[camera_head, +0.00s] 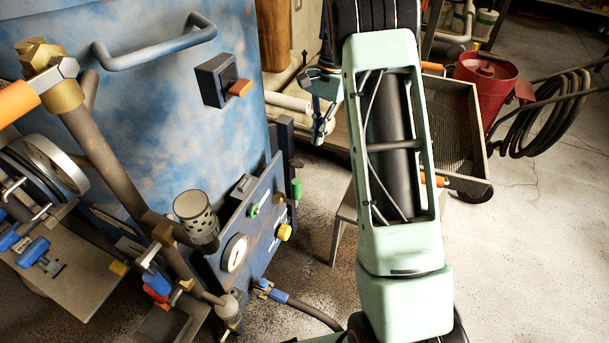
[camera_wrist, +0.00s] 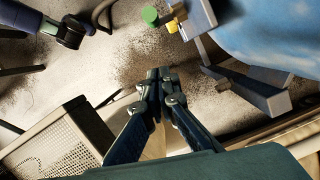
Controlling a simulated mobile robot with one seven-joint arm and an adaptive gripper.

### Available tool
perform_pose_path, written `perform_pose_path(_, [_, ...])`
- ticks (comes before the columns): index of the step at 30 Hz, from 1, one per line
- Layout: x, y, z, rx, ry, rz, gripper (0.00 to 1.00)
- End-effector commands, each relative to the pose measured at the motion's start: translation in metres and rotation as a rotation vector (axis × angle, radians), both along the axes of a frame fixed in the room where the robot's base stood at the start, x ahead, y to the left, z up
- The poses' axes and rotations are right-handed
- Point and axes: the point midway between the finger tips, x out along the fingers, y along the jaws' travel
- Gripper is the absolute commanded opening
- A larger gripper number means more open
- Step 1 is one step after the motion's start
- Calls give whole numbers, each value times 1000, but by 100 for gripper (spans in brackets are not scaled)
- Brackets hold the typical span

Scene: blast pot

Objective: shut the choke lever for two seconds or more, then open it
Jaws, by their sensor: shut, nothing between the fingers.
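A lever with an orange grip (camera_head: 18,100) sits on a brass valve at the upper left of the head view, on a pipe beside the blue pot (camera_head: 160,110). A second, smaller orange handle (camera_head: 239,88) sticks out of a dark box on the pot's wall. No label shows which one is the choke lever. My gripper (camera_head: 321,128) is to the right of the pot, apart from both handles. In the wrist view my gripper (camera_wrist: 157,74) has its fingers together with nothing between them. Neither orange handle is seen in the wrist view.
A control panel with a gauge (camera_head: 235,253), a yellow knob (camera_head: 285,232) and green knobs stands at the pot's lower right. Floor at lower right is clear.

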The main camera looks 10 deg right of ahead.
Motion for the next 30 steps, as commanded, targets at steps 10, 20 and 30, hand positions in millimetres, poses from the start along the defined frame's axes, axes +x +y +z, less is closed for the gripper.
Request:
perform_pose_path(10, [-4,3,-18,0,2,2,0])
perform_pose_path(20, [-16,16,-86,0,5,3,0])
perform_pose_path(30, [-39,42,-97,0,0,3,0])
